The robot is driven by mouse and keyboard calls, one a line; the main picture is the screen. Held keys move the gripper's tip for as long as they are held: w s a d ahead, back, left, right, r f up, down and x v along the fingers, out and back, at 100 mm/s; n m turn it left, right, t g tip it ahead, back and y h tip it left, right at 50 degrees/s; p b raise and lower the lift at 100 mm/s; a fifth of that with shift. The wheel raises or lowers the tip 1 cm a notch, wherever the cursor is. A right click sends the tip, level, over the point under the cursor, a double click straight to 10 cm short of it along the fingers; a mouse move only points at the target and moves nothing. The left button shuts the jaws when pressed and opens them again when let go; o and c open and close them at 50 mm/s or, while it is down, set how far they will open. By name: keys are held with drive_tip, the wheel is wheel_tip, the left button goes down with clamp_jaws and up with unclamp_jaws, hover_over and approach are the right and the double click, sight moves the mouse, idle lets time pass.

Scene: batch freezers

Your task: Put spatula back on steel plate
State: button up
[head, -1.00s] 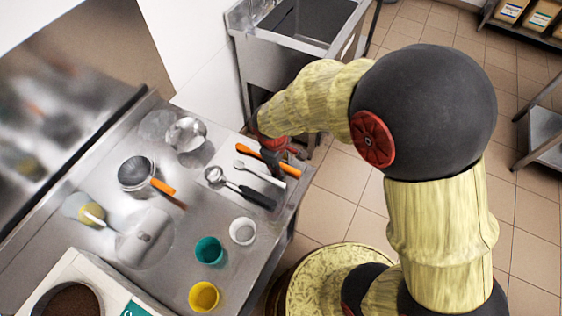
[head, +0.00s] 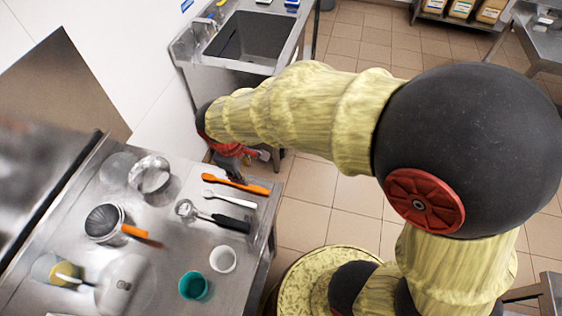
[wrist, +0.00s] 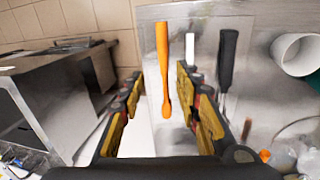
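The orange spatula (head: 235,184) lies flat beside the other utensils near the far end of the counter. In the wrist view the orange spatula (wrist: 163,60) shows in line with the gap between my fingers, apart from both. My gripper (wrist: 162,88) is open and empty. In the head view my gripper (head: 238,160) is just beyond the spatula, partly hidden by my wrist. The steel plate (wrist: 208,45) is a pale metal sheet under the utensils; its edges are hard to tell from the counter.
Next to the spatula lie a white-handled utensil (head: 230,198) and a black-handled scoop (head: 228,222). A white cup (head: 223,259), teal cup (head: 193,286), steel bowl (head: 150,175) and orange-handled strainer (head: 104,222) stand nearby. A sink (head: 255,42) is behind.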

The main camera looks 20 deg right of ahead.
drive_tip(key=s+d+r+m+t, duration=0.1)
drive_tip(key=s+d+r+m, duration=0.4)
drive_tip(key=s+r, duration=0.2)
drive_tip(key=s+d+r+m+t+y, duration=0.1)
drive_tip(key=s+d+r+m, duration=0.4)
drive_tip(key=r, duration=0.5)
drive_tip(key=shift+s+d+r+t, duration=0.35)
drive_tip(key=shift+s+d+t, duration=0.4)
drive_tip(key=shift+s, duration=0.35)
drive_tip(key=shift+f, duration=0.1)
drive_tip(key=shift+f+b, duration=0.35)
drive_tip(key=shift+b, duration=0.1)
drive_tip(key=shift+o, duration=0.5)
drive_tip(key=shift+a, duration=0.1)
